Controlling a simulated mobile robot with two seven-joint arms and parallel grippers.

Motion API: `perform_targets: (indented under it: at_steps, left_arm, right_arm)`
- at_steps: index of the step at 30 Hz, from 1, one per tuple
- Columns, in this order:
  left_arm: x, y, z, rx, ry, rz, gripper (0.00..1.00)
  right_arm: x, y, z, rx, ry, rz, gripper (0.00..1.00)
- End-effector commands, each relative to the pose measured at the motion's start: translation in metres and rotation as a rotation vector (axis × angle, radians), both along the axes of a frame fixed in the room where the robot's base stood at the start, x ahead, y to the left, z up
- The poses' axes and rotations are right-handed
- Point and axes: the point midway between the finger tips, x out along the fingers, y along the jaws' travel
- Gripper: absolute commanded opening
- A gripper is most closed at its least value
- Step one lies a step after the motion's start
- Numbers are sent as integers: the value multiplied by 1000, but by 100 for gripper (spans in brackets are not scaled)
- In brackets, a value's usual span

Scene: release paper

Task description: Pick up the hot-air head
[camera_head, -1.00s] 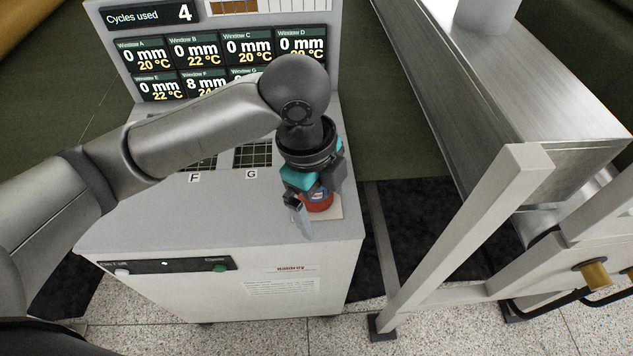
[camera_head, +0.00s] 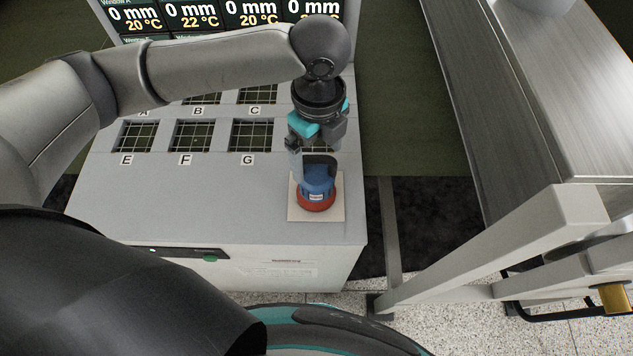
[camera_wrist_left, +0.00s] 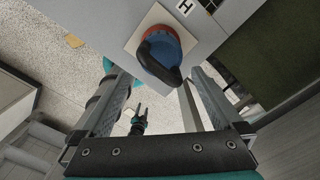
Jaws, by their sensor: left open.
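The hot-air head (camera_head: 317,190) is a blue body with a red-orange ring at its base and a black handle. It stands on a pale square pad (camera_head: 296,213) at the front right of the white machine's top. My left gripper (camera_head: 308,152) is just behind and above it, partly overlapping the handle in the head view. In the left wrist view, the hot-air head (camera_wrist_left: 158,52) lies beyond the spread fingers of my left gripper (camera_wrist_left: 160,76), its handle pointing toward the gap. The gripper is open and empty. A small dark gripper (camera_wrist_left: 138,122), probably my right one, shows far below.
Grid-covered windows (camera_head: 192,136) labelled with letters lie left of the hot-air head on the machine top (camera_head: 130,200). Display panels (camera_head: 195,12) stand behind. A metal bench and a pale frame (camera_head: 500,238) are to the right, across a gap.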

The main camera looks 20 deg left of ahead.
Motion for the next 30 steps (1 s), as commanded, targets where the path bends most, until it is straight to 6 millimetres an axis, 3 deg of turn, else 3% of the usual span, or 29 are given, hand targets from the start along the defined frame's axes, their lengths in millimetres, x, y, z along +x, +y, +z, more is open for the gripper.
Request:
perform_targets:
  at_steps: [3,9,18,27,30]
  left_arm:
    - [0,0,-16,-1,0,0,100]
    - [1,1,-28,0,0,1,100]
    - [2,4,-69,0,-1,-1,100]
    - [2,4,-73,-1,-2,-2,100]
    - [2,4,-73,-1,-3,-2,89]
  right_arm:
    - [6,0,-2,1,-9,0,50]
    - [17,2,-2,3,-28,0,50]
    - [17,2,-7,4,-29,0,50]
    - [16,2,-7,4,-27,0,50]
    - [16,2,-7,4,-27,0,50]
